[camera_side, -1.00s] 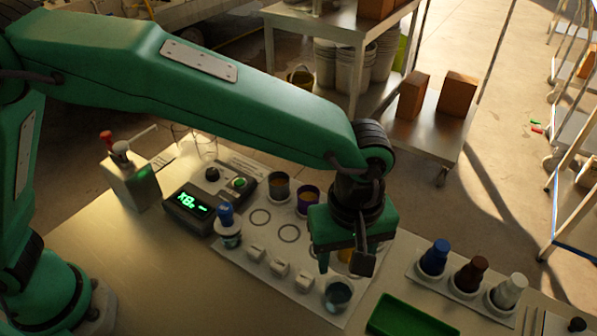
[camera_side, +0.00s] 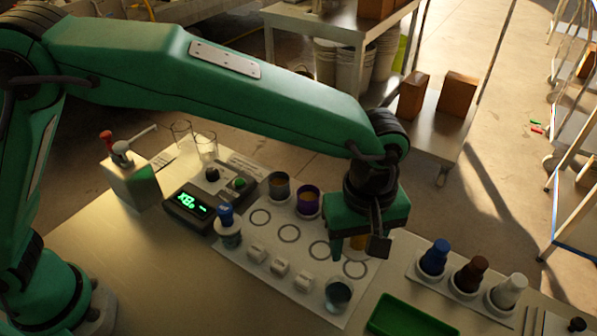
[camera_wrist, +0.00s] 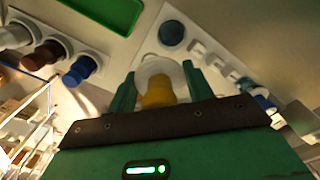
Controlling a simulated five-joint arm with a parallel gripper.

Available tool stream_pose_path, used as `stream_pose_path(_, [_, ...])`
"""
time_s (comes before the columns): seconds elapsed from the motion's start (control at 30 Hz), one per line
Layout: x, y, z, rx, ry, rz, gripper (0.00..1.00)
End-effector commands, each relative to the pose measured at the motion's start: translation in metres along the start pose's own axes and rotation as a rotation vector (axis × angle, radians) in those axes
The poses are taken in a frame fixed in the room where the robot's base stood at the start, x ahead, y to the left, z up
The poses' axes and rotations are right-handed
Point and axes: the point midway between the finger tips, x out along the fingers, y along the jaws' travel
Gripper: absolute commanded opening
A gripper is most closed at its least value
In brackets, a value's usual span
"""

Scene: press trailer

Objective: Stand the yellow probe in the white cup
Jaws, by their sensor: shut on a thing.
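My gripper (camera_wrist: 160,92) is shut on a yellow thing, which I take to be the yellow probe (camera_wrist: 158,93). A pale round shape (camera_wrist: 160,70) surrounds its far end in the wrist view. I cannot tell whether that is the white cup or part of the held thing. In the side view my gripper (camera_side: 356,247) hangs over the right part of the white mat, and only a sliver of yellow shows behind its fingers. No separate white cup can be picked out for certain; the lower end of the yellow thing is hidden.
Blue (camera_side: 433,257), brown (camera_side: 470,273) and white (camera_side: 508,290) pieces stand in holders at right. A green tray (camera_side: 410,318) lies in front. The mat (camera_side: 230,255) carries two filled beakers, a blue-topped piece (camera_side: 228,225), white blocks and a cup (camera_side: 338,294). Several printed rings are bare.

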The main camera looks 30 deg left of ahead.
Motion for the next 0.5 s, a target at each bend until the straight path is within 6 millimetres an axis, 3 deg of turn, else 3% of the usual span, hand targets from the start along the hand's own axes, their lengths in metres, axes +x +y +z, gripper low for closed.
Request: stream_pose_path(0.5, [0.02,0.072,-0.077,-0.003,0.0,0.001,0.27])
